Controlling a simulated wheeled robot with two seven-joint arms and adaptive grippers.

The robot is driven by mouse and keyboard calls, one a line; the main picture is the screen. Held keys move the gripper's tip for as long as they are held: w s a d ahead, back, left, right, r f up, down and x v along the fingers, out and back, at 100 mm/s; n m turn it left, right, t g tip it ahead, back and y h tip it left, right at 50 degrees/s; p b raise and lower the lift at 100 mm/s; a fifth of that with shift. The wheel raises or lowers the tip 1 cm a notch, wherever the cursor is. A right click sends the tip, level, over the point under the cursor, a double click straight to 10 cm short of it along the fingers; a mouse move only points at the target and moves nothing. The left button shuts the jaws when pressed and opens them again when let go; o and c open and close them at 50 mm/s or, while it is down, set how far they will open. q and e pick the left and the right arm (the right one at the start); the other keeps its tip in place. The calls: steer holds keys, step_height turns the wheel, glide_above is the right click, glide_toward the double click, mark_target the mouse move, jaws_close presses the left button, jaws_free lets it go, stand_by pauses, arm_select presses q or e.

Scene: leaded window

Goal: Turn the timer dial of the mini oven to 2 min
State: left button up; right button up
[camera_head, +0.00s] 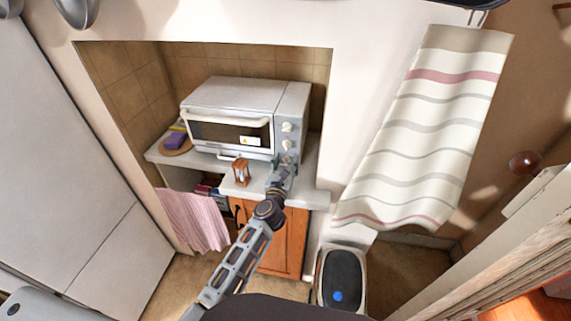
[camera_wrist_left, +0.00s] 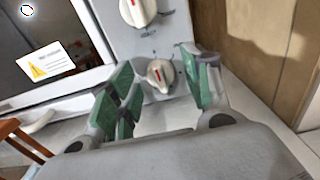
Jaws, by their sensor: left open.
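The mini oven (camera_head: 235,95) is a white box on the counter in the tiled niche, with its door shut. Its control panel on the right side carries a column of round dials. In the left wrist view the lowest dial (camera_wrist_left: 161,74) is white with a red mark, and another dial (camera_wrist_left: 138,11) sits above it. Which one is the timer cannot be read. My left gripper (camera_wrist_left: 160,88) is open, with its green-padded fingers on both sides of the lowest dial; contact cannot be told. In the head view this gripper (camera_head: 284,163) is small, at the panel's lower part. My right gripper is not in view.
A small wooden hourglass-like item (camera_head: 241,172) stands on the counter (camera_head: 310,190) left of my left gripper. A purple sponge (camera_head: 176,139) lies farther left. A striped towel (camera_head: 430,130) hangs at right. A pedal bin (camera_head: 341,278) stands on the floor.

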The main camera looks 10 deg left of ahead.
arm_select(q)
steer(key=c, duration=1)
steer(key=shift+r+m+p, duration=0.1)
steer(key=shift+m+p, duration=0.7)
steer(key=shift+m, duration=0.1)
steer(key=m+p, duration=0.2)
steer(key=m, duration=0.1)
steer(key=shift+d, duration=0.1)
steer(key=m+p, duration=0.2)
steer(key=m, duration=0.1)
steer(key=shift+m+p, duration=0.65)
steer(key=shift+m, duration=0.75)
